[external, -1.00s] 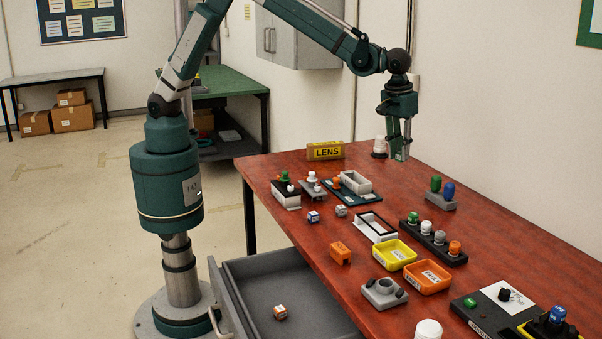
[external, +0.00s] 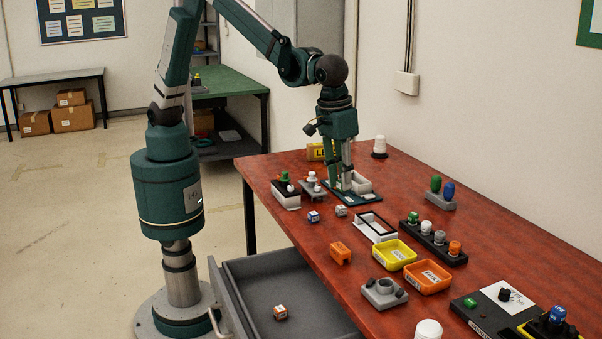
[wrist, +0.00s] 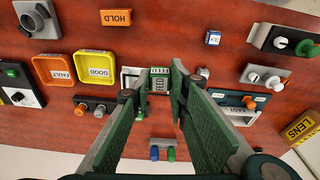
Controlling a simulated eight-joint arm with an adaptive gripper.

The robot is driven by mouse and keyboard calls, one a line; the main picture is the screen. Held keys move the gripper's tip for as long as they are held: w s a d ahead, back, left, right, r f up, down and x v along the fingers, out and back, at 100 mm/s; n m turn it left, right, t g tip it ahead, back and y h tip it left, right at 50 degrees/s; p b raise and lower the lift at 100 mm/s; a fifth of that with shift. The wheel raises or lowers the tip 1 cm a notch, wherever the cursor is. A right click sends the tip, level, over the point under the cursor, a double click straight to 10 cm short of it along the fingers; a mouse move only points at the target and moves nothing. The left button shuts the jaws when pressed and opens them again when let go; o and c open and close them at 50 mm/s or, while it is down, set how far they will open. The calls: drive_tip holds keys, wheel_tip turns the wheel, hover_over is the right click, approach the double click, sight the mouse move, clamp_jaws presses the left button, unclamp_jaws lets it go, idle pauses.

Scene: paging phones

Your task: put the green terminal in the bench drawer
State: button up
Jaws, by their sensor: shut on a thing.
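The green terminal (wrist: 160,80) is a small green block with a pale face. In the wrist view it sits between my fingertips. My gripper (wrist: 154,84) is shut on it. In the external view my gripper (external: 346,184) points down over the far part of the red bench, in front of the dark teal tray; the terminal is hard to make out there, and its height above the bench is unclear. The grey bench drawer (external: 237,296) stands pulled open at the bench's left side. A small orange and white block (external: 280,312) lies on its floor.
A white open frame (external: 375,227), a yellow tray (external: 394,255), an orange tray (external: 428,277) and an orange block (external: 340,254) stand on the bench. The drawer floor is mostly clear.

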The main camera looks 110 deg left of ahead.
drive_tip(key=s+d+b, duration=0.1)
drive_tip(key=s+d, duration=0.7)
drive_tip(key=d, duration=0.3)
drive_tip(key=m+b, duration=0.1)
drive_tip(key=b, duration=0.1)
hover_over(263, 296)
wheel_tip(263, 296, down, 17)
drive_tip(key=shift+s+d+f, duration=0.2)
drive_tip(key=shift+d+f, duration=0.1)
drive_tip(key=shift+f, duration=0.2)
drive_tip(key=shift+f+b, duration=0.4)
drive_tip(key=shift+f, duration=2.7)
drive_tip(key=shift+f, duration=0.1)
drive_tip(key=shift+f+b, duration=0.35)
drive_tip(key=shift+f, duration=1.45)
drive_tip(key=shift+f, duration=0.15)
